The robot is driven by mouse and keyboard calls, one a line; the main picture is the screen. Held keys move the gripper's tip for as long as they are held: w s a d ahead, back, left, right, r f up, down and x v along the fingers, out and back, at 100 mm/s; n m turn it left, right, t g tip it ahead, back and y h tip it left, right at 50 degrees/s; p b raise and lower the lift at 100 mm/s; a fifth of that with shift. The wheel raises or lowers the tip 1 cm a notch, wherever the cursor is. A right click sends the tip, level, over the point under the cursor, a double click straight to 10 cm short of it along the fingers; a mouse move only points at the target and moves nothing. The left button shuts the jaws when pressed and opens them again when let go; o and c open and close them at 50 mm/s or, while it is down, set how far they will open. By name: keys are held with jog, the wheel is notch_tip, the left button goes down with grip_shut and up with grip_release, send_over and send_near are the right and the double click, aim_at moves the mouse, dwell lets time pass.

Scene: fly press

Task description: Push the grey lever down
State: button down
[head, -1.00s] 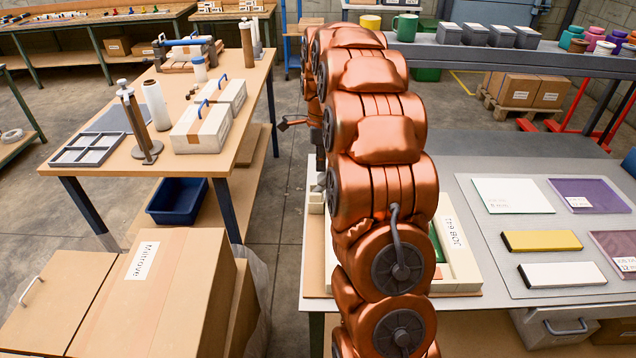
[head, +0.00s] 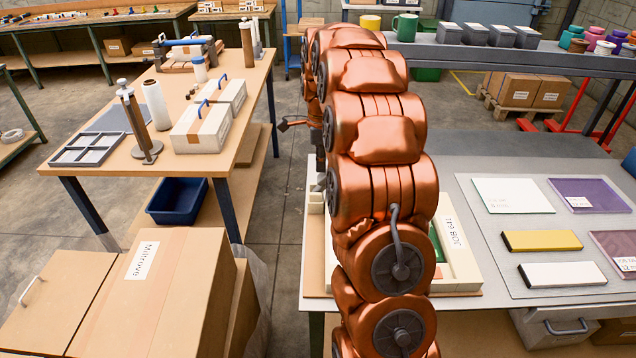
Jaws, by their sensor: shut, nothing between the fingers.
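My copper-coloured arm rises through the middle of the head view and covers much of the bench behind it. A small dark end piece, which looks like my gripper (head: 285,125), sticks out to the left of the arm, above the floor gap between the tables. It looks shut, with nothing visible in it; it is small and its details are hard to make out. I cannot make out the grey lever; the arm may hide it. A pale-framed tray or base (head: 457,262) with a label and a green inside shows partly behind the arm on the right bench.
The right bench holds a grey mat (head: 500,285) with flat yellow, white and purple pieces. The left table (head: 110,165) carries a grey divided tray, white boxes and upright cylinders. Large cardboard boxes (head: 150,290) stand at front left. A floor aisle lies between.

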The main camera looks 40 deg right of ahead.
aim_at(321, 175)
jog(key=shift+f+b, duration=1)
jog(key=shift+f, duration=1.1)
jog(key=shift+r, duration=0.1)
jog(key=shift+r+p, duration=0.85)
jog(key=shift+r, duration=3.6)
